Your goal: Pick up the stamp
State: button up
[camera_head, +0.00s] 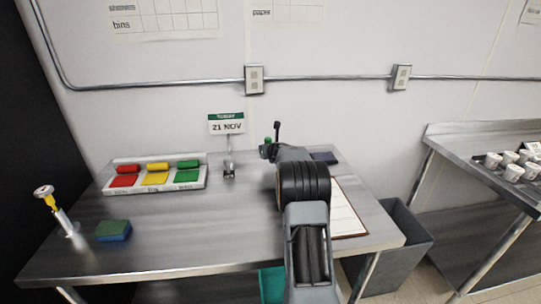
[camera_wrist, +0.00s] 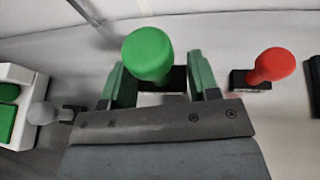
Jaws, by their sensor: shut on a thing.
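A stamp with a green rounded handle (camera_wrist: 148,55) and a dark base stands between the two green fingers of my gripper (camera_wrist: 160,82) in the wrist view. My gripper is shut on this stamp, with a finger on each side. In the head view my gripper (camera_head: 268,150) is over the back middle of the metal table, and only a bit of green shows there. A second stamp with a red handle (camera_wrist: 270,66) and a black base stands just right of my gripper in the wrist view. My arm hides it in the head view.
A tray (camera_head: 155,188) of red, yellow and green blocks is left on the table (camera_head: 190,235). A "21 NOV" sign (camera_head: 227,124) stands near my gripper. A clipboard (camera_head: 348,215) and dark pad (camera_head: 325,157) lie right. A sponge (camera_head: 113,230) lies front left. The table's front middle is clear.

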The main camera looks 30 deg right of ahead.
jog(key=s+a+r+b, duration=0.1)
jog(key=s+a+r, duration=0.5)
jog(key=a, duration=0.3)
jog(key=shift+s+a+r+b, duration=0.25)
jog(key=shift+a+r+b, duration=0.1)
jog(key=shift+r, duration=0.15)
jog(key=o, duration=0.3)
jog(key=shift+c, duration=1)
jog(key=shift+a, duration=0.1)
